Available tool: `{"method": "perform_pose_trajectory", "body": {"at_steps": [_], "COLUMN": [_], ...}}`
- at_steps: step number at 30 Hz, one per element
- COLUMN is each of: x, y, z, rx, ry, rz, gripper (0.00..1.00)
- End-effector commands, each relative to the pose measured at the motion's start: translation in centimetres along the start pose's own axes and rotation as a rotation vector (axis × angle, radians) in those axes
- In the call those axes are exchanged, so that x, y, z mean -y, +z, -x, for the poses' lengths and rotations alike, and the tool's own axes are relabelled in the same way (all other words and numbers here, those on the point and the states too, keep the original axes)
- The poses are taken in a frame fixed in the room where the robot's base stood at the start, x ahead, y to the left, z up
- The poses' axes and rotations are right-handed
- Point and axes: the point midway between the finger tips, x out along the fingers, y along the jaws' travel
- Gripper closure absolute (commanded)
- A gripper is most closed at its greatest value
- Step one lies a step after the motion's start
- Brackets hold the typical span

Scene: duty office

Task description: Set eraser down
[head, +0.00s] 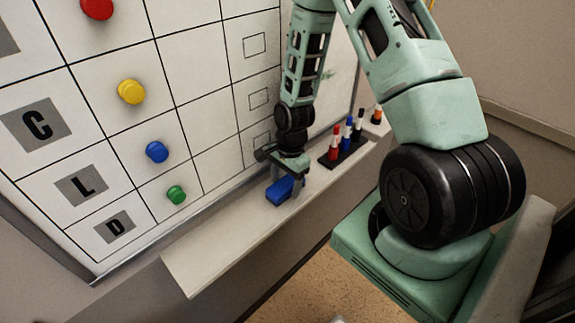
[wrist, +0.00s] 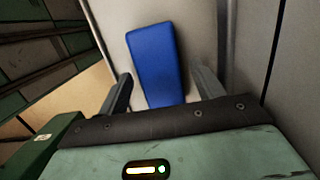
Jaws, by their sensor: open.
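The blue eraser (head: 279,190) lies on the white ledge (head: 215,236) below the whiteboard. In the wrist view the eraser (wrist: 155,65) lies lengthwise on the pale surface, its near end between my two fingers. My gripper (head: 284,184) is down at the ledge, pointing at the eraser. In the wrist view my gripper (wrist: 162,88) is open, with a visible gap between each finger and the eraser's sides. The eraser's near end is close to the gripper's dark palm edge.
A black holder with several markers (head: 345,150) stands on the ledge right of my gripper. An orange-topped item (head: 377,114) is farther along. The whiteboard (head: 210,110) rises behind, with coloured magnets. The ledge's left part is clear; its front edge drops to the floor.

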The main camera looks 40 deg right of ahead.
Motion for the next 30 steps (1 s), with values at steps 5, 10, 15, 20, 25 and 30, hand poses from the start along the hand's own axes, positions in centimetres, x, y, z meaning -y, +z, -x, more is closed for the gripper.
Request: {"method": "perform_pose_trajectory", "body": {"at_steps": [5,10,15,20,25,30], "x": [0.1,0.1,0.1,0.1,0.0,0.0], "y": [-0.1,-0.1,-0.1,-0.1,0.0,0.0], "z": [2.3,5.3,8.1,10.1,11.2,11.4], "rx": [-0.002,-0.003,-0.003,-0.002,0.0,0.001], "ry": [-0.006,-0.007,-0.006,-0.004,-0.002,-0.001], "rz": [-0.001,-0.001,-0.003,-0.001,0.0,0.0], "gripper": [0.33,0.33,0.33,0.33,0.33,0.33]}}
